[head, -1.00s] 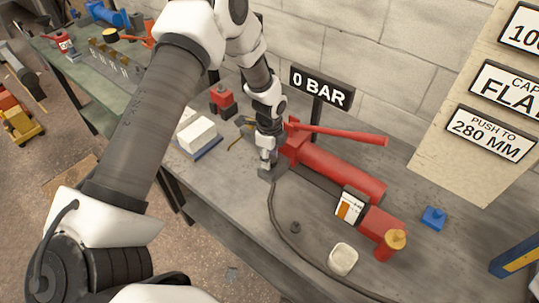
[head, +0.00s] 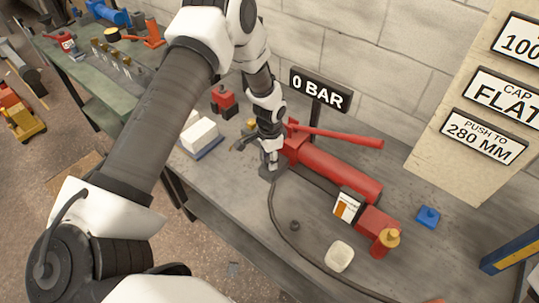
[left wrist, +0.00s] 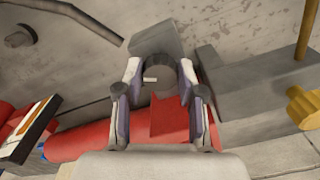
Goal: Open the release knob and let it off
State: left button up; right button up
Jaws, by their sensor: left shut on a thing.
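The red hand pump (head: 340,172) lies on the grey bench, with its long red lever above it. My left gripper (head: 268,160) is at the pump's left end. In the left wrist view, the fingers of my left gripper (left wrist: 160,70) are shut on a dark grey round knob (left wrist: 161,76) with a small pale pin, beside the red pump body (left wrist: 100,140). In the head view the knob is hidden by the gripper. The gauge sign (head: 319,90) behind reads 0 BAR. My right gripper is not in view.
A dark hose (head: 275,215) curves across the bench front. A pale rounded block (head: 339,256), a blue part (head: 428,217) and a yellow-topped fitting (head: 389,237) are at the right. A white block (head: 199,133) is at the left. The wall stands close behind.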

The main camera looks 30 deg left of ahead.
pick_arm(q)
jog(key=shift+s+f+n+p, duration=0.15)
jog(key=shift+n+p, duration=0.25)
jog(key=shift+n, duration=0.8)
jog(key=o, duration=1.1)
jog(key=shift+o, duration=0.2)
notch_tip(320, 180, up, 12)
